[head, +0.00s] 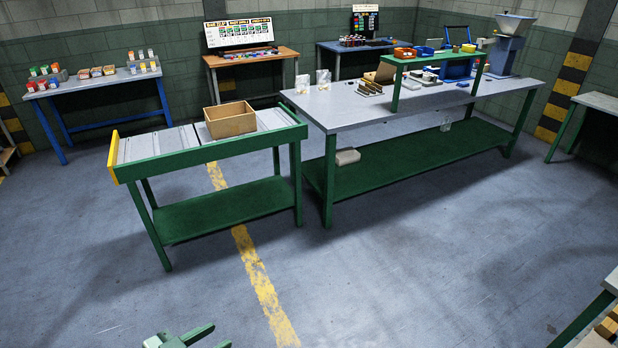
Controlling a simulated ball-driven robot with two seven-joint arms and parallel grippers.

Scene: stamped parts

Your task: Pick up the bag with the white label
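Two small pale bags stand on the grey top of the long green-legged table near its left end: one bag (302,84) at the left and another bag (323,79) just right of it. All are too small for me to tell which has a white label. My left gripper (221,336) shows at the bottom edge, partly cut off, with its green fingers apart and nothing visible between them. It is far from the bags. My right gripper is out of view.
Open floor (400,260) lies in front.

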